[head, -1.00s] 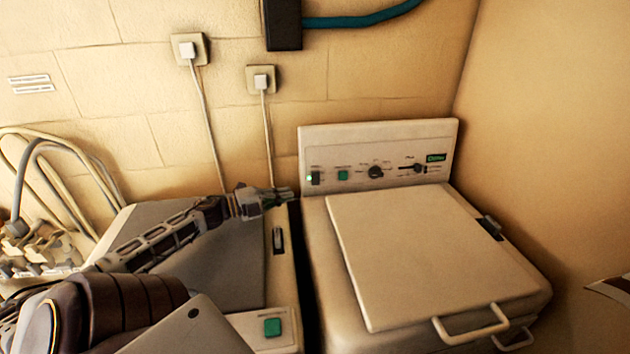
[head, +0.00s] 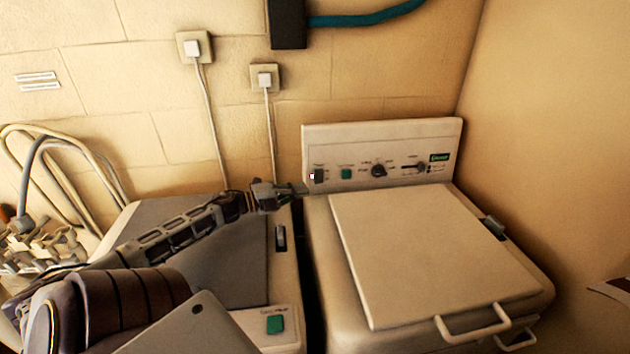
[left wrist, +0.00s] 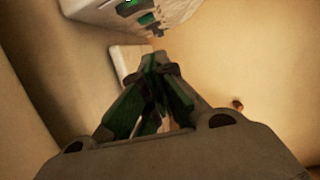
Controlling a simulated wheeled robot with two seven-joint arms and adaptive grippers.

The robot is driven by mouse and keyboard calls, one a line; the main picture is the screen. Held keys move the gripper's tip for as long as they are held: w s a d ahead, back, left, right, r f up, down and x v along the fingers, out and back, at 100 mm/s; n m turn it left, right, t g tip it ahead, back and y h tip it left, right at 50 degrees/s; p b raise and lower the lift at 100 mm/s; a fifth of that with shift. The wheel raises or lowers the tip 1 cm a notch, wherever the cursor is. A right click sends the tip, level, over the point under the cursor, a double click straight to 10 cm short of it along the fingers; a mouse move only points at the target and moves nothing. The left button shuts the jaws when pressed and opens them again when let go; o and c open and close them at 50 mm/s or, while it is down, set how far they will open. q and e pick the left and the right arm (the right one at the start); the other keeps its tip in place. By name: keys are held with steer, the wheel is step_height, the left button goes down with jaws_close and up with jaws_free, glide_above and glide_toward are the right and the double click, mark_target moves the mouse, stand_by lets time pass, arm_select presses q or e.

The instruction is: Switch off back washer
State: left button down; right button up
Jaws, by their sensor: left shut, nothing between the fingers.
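The back washer (head: 313,222) stands against the wall, with an upright control panel (head: 400,140) along its rear. At the panel's left end is a dark switch (head: 319,176) with a small bright greenish light beside it. A green button (head: 347,174) and dark knobs (head: 378,171) are further right. My left gripper (head: 303,188) is shut and empty, just left of and slightly below the switch; contact cannot be told. In the left wrist view the shut fingertips (left wrist: 158,60) point toward the panel (left wrist: 150,28), which is partly cut off at the top. My right gripper is not in view.
A second washer (head: 285,290) with a green button (head: 275,325) stands left, beneath my left arm. A narrow dark gap separates the machines. The back washer's lid (head: 420,250) is closed and clear. Two plugged sockets (head: 194,47) with cords are on the wall.

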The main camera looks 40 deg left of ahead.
mark_target(319, 177)
arm_select(q)
steer(key=shift+x, duration=3)
steer(key=shift+w+a+f, duration=0.1)
steer(key=shift+w+a, duration=1.15)
steer(key=shift+a, duration=0.25)
steer(key=shift+w+a, duration=0.1)
steer(key=shift+w+a+p, duration=0.15)
steer(key=shift+a+p, duration=0.05)
steer(key=shift+p, duration=0.1)
steer(key=shift+d, duration=0.1)
